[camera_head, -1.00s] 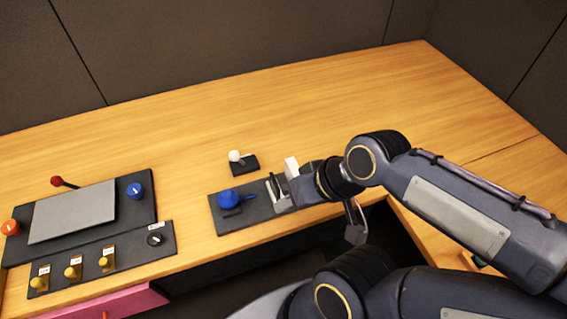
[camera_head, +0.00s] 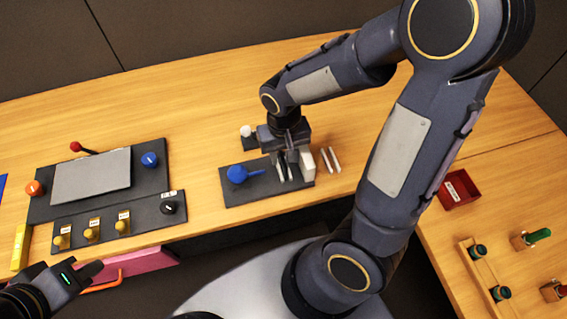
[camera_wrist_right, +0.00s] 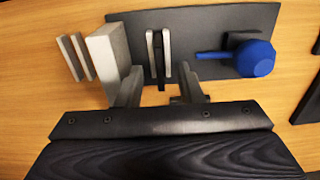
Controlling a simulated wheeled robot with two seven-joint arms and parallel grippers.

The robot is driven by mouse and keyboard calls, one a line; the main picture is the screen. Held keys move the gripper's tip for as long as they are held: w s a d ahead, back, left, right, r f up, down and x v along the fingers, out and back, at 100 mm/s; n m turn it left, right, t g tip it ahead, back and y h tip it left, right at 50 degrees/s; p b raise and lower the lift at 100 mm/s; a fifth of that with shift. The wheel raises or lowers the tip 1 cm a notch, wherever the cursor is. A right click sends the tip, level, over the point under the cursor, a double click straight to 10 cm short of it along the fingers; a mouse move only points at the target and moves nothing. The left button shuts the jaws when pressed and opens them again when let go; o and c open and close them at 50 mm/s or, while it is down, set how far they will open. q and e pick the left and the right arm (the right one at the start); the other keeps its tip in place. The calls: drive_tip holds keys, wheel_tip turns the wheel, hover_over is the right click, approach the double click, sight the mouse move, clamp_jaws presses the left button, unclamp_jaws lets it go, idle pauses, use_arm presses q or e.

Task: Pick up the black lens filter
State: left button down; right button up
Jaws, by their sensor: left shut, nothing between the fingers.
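The black lens filter (camera_wrist_right: 159,62) appears as a thin dark upright piece between two pale holder plates in the right wrist view. The holder stands on a dark base plate (camera_wrist_right: 215,65). My right gripper (camera_wrist_right: 160,92) is open, with one finger on each side of the filter's line in that view; I see no contact. In the head view the right gripper (camera_head: 288,157) is over the holder and partly hides it. My left gripper (camera_head: 92,270) is shut and empty at the lower left, away from the filter.
A white block (camera_wrist_right: 108,55) and two thin pale slats (camera_wrist_right: 77,57) stand close beside the holder. A blue knob (camera_wrist_right: 255,58) is on the other side. A control panel (camera_head: 150,190) lies to the left and a red tray (camera_head: 458,190) to the right.

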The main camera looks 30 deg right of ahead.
sight(283, 159)
drive_tip(key=f, duration=0.4)
drive_tip(key=shift+w+d, duration=0.15)
drive_tip(key=shift+w, duration=0.15)
clamp_jaws()
